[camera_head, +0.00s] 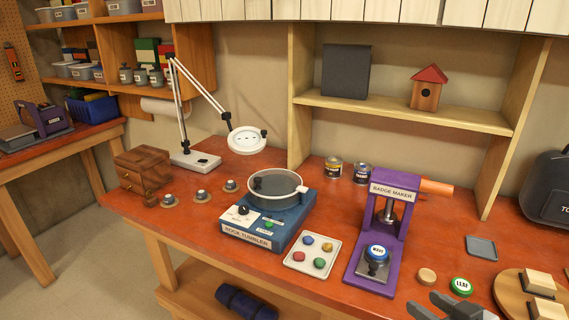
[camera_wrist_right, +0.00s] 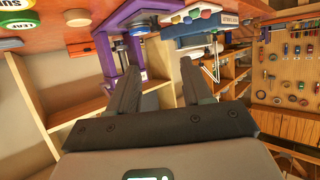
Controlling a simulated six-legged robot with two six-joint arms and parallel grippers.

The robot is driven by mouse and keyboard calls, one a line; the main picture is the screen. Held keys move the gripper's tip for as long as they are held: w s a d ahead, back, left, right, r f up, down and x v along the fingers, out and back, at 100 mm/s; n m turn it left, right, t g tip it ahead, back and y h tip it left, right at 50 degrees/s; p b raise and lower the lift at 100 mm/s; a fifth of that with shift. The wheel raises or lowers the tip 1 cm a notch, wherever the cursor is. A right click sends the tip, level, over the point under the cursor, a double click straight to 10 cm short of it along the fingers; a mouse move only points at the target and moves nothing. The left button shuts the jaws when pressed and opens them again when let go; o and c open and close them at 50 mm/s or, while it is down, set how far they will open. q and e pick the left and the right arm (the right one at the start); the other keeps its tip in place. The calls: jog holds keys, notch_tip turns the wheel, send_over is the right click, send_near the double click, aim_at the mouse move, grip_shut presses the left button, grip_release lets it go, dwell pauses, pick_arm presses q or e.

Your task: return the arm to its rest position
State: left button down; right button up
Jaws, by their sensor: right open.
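My right gripper (camera_head: 428,303) comes in at the bottom edge of the head view, right of centre. Its two dark fingers are apart, in front of the badge maker and left of the round wooden board. The right wrist view shows the same gripper (camera_wrist_right: 158,72) with its fingers spread and nothing between them. Most of the right arm is out of the head view. My left gripper is in neither view.
The purple badge maker (camera_head: 384,225) stands near the gripper, with a blue badge (camera_head: 376,253) on it. A green badge (camera_head: 461,287) and wooden disc (camera_head: 427,276) lie close by. The round board (camera_head: 509,291) is at right. The rock tumbler (camera_head: 259,233) and gem tray (camera_head: 312,239) stand left.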

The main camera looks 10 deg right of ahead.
jog(key=w+a+f+g+y, duration=0.2)
jog(key=a+f+g+y, duration=0.1)
jog(key=a+f, duration=0.55)
jog(key=w+a+f+g+y, duration=0.2)
jog(key=a+f+y, duration=0.1)
jog(key=a+f, duration=0.55)
jog(key=s+a+f+m+g+h, duration=0.1)
jog(key=s+a+f+g, duration=0.2)
jog(key=s+f, duration=0.3)
jog(key=s+a+f+m+g+h, duration=0.2)
jog(key=s+a+f+g, duration=0.2)
jog(key=s+f, duration=0.3)
notch_tip(320, 180, down, 4)
jog(key=shift+r+g, duration=0.1)
jog(key=shift+g, duration=0.5)
